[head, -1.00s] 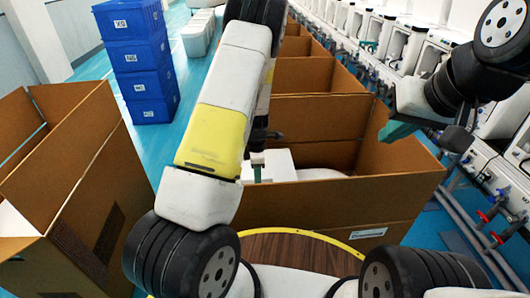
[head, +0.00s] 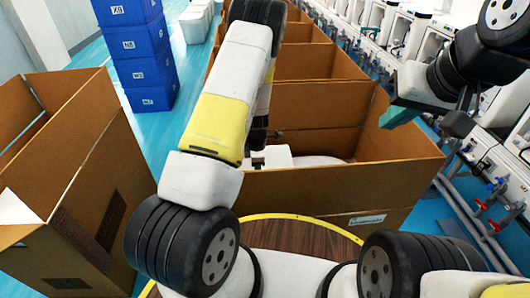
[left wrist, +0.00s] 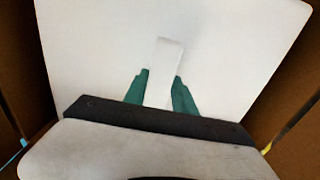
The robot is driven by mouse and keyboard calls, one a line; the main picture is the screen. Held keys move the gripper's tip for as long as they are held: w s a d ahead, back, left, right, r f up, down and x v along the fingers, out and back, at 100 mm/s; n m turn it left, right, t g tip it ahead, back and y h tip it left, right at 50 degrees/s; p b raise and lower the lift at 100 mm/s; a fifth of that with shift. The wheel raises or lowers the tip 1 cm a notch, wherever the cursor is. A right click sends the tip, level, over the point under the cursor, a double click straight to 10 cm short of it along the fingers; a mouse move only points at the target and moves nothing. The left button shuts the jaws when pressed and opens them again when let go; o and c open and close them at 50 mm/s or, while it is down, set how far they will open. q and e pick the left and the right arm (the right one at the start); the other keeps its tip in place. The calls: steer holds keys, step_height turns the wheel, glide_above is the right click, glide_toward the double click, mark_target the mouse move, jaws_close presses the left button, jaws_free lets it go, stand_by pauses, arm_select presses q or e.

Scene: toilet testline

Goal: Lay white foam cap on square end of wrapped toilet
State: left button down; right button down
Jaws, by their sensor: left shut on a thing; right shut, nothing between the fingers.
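The white foam cap (left wrist: 90,55) fills much of the left wrist view as a broad flat sheet with a raised tab (left wrist: 163,75). My left gripper (left wrist: 158,92) is shut on that tab, its green fingers on both sides. In the head view the cap (head: 278,156) shows as a small white corner behind the near wall of the cardboard box (head: 330,190). The toilet (head: 318,161) is a low white surface right of it, mostly hidden by that wall. I cannot tell whether they touch. My right gripper (head: 398,116) is shut and empty above the box's right side.
More open cartons (head: 310,98) run in a row behind. Another open carton (head: 65,200) stands at left, with stacked blue crates (head: 140,60) behind it. A line of white units with pipes (head: 490,150) runs along the right. Box walls rise close around my left gripper.

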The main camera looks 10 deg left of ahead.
arm_select(q)
steer(key=shift+d+f, duration=0.1)
steer(key=shift+f, duration=0.25)
stand_by(0.4)
steer(key=c, duration=0.9)
jaws_free()
step_height(320, 180, up, 8)
steer(key=shift+r, duration=0.1)
steer(key=s+d+r+m+t+h, duration=0.1)
steer(key=s+r+m, duration=0.25)
steer(key=r, duration=0.55)
steer(key=s+d+r+m+t+h, duration=0.15)
steer(key=r+m, duration=0.25)
steer(key=r, duration=0.5)
steer(key=s+d+r+m+t+h, duration=0.1)
steer(key=s+r+m, duration=0.25)
steer(key=r, duration=0.45)
steer(key=s+r+m+t, duration=0.1)
steer(key=s+r+m, duration=0.2)
steer(key=s, duration=0.2)
steer(key=s+a+r+m+y, duration=0.1)
steer(key=s+r+m, duration=0.3)
steer(key=s, duration=0.1)
steer(key=s+r+m+t, duration=0.1)
steer(key=s+r+m, duration=0.2)
steer(key=s+r, duration=0.1)
steer(key=shift+s+a+m+t, duration=0.25)
steer(key=shift+s+m+t, duration=0.15)
steer(key=shift+s, duration=0.5)
